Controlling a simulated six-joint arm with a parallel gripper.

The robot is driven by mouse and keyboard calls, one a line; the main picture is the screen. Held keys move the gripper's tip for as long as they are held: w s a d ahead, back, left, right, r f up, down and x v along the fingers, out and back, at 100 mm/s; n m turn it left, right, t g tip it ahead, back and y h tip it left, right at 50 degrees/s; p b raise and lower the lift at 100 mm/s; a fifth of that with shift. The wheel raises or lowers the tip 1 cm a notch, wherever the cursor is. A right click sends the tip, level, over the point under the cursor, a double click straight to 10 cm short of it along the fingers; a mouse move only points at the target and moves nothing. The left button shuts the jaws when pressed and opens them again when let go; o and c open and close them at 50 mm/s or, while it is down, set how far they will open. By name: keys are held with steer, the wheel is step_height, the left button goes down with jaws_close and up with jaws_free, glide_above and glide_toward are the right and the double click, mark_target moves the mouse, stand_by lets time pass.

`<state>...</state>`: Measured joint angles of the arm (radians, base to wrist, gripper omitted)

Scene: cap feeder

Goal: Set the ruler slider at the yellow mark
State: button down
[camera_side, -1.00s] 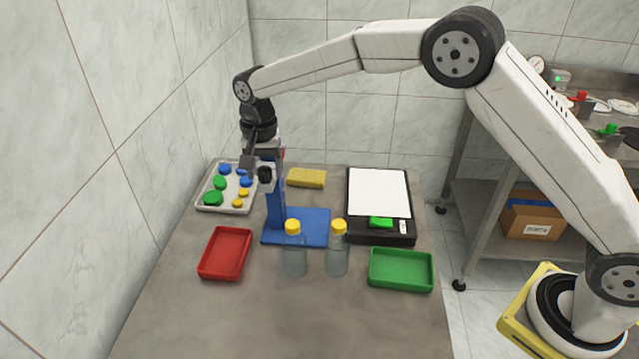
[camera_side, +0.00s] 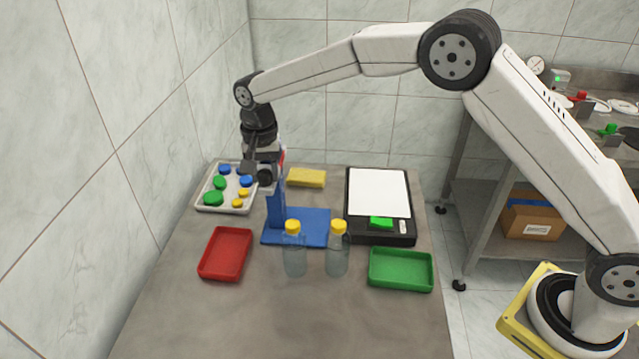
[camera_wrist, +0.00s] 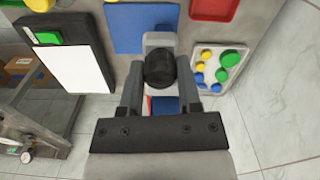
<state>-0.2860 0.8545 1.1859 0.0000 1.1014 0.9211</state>
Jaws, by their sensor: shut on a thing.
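A blue stand (camera_side: 312,230) with an upright blue column (camera_side: 277,210) stands on the table. My gripper (camera_side: 262,172) is at the upper part of this column. In the wrist view, my gripper (camera_wrist: 160,75) has its two fingers on either side of a round black knob (camera_wrist: 159,66) and is shut on it. The knob sits in front of a light grey block (camera_wrist: 160,40), which looks like the slider. The blue base (camera_wrist: 140,27) shows beyond it. My gripper and the knob cover much of the column's top. I cannot make out the ruler's scale or the yellow mark.
Two yellow-capped bottles (camera_side: 294,256) (camera_side: 337,256) stand before the stand. A cap tray (camera_side: 207,205) and red tray (camera_side: 226,254) are left, a green tray (camera_side: 401,270) and black board (camera_side: 379,239) right. A yellow sponge (camera_side: 306,178) lies behind. The front table is clear.

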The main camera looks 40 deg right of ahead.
step_height(320, 180, down, 10)
stand_by(2.5)
steer(key=shift+f, duration=0.1)
steer(key=shift+c, duration=2.2)
jaws_free()
steer(key=shift+r, duration=0.2)
steer(key=shift+r, duration=3.85)
